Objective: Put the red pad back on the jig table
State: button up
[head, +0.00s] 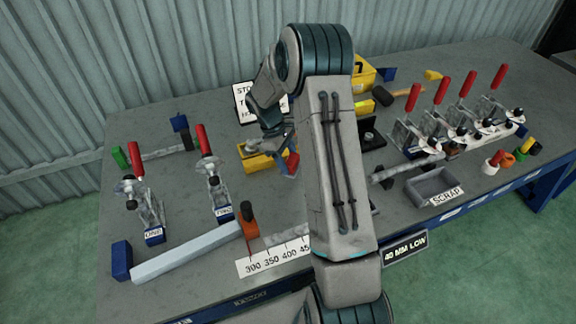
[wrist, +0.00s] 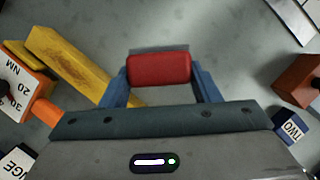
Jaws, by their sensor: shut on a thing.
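The red pad (wrist: 160,68) is a small block with rounded edges, held between the two blue fingers of my gripper (wrist: 161,84) in the wrist view. Grey table surface shows around it, and I cannot tell whether the pad touches the table. In the head view my gripper (head: 289,166) is over the middle of the grey jig table (head: 215,125), just right of a yellow block (head: 257,162). The red pad (head: 293,159) shows there as a small red patch. My arm hides part of the table behind and to the right of it.
Red-handled toggle clamps stand at left (head: 207,170) and in a row at right (head: 455,125). A pale bar (head: 187,252) and a number scale (head: 275,256) lie along the front. A grey scrap tray (head: 432,186) is right of my arm. Bare table lies left of the yellow block.

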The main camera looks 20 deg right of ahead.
jog(key=shift+f+p, duration=0.45)
jog(key=shift+f, duration=1.6)
jog(key=shift+f, duration=0.15)
jog(key=o, duration=1.1)
